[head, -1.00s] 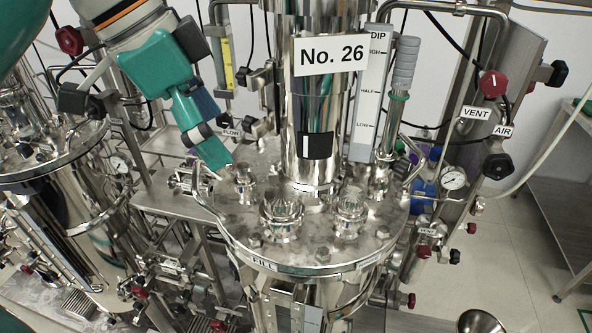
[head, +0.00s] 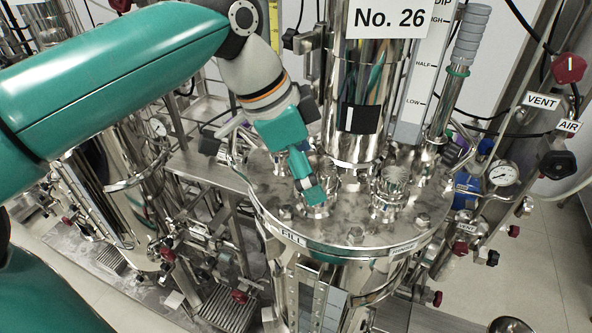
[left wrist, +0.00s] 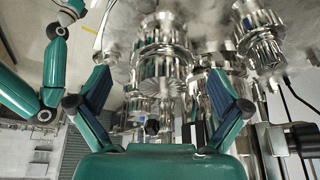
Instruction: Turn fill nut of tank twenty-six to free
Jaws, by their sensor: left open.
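Tank twenty-six's column carries a "No. 26" sign (head: 388,20) and rises from a round steel lid (head: 345,228). A "FILL" label (head: 292,238) is on the lid's front rim. The fill nut (head: 318,210), a knurled steel fitting behind this label, is partly hidden by my left gripper (head: 312,192), which points down at it. In the left wrist view a knurled nut (left wrist: 162,62) stands between the two spread green fingers of my left gripper (left wrist: 160,80). No contact is clear.
A second ribbed fitting (head: 392,185) stands close to the right on the lid. A dip gauge (head: 420,80), a VENT valve knob (head: 569,68), an AIR knob (head: 557,165) and a pressure gauge (head: 503,173) are further right. Another tank (head: 115,190) stands at left.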

